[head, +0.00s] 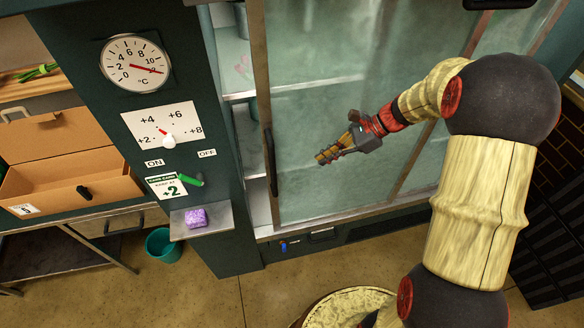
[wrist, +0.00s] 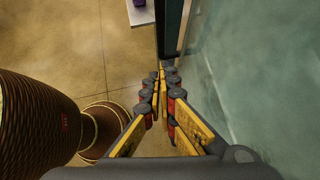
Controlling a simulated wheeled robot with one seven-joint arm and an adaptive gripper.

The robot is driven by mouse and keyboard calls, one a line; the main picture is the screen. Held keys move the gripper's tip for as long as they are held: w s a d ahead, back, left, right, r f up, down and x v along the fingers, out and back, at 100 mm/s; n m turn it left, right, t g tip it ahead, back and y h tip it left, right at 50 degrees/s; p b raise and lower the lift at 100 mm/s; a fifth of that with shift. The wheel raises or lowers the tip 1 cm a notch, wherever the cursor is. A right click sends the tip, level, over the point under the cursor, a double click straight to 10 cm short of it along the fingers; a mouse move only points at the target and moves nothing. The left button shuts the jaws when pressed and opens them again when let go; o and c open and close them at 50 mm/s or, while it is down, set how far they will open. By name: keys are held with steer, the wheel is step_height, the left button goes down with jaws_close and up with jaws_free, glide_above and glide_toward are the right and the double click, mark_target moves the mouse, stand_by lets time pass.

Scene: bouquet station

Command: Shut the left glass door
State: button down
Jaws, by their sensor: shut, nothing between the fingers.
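The left glass door (head: 310,90) of the green cooler is a fogged pane in a metal frame. A dark upright handle (head: 271,160) is on its left edge. A gap on the left, between this edge and the cooler's post, shows white shelves (head: 238,94) inside, so the door stands partly open. My gripper (head: 322,157) is shut and empty in front of the pane, to the right of the handle. In the wrist view my gripper (wrist: 163,75) points along the glass (wrist: 245,60), with the door's edge frame (wrist: 185,28) beyond the fingertips. Contact with the glass cannot be told.
The cooler's post carries a dial (head: 136,63), a setting plate (head: 162,122), a green switch lever (head: 190,180) and a small ledge (head: 228,220) with a purple block (head: 196,218). Cardboard boxes (head: 62,182) and a teal bucket (head: 163,246) are at left. Floor is clear below.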

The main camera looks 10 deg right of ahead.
steer(key=a+r+b+x, duration=0.1)
steer(key=a+r+x, duration=0.1)
steer(key=x, duration=1.1)
steer(key=shift+w, duration=0.25)
steer(key=shift+r, duration=0.1)
steer(key=a, duration=1)
steer(key=shift+s+a, duration=0.2)
steer(key=shift+a, duration=0.15)
steer(key=shift+d+p, duration=0.1)
steer(key=shift+p, duration=0.2)
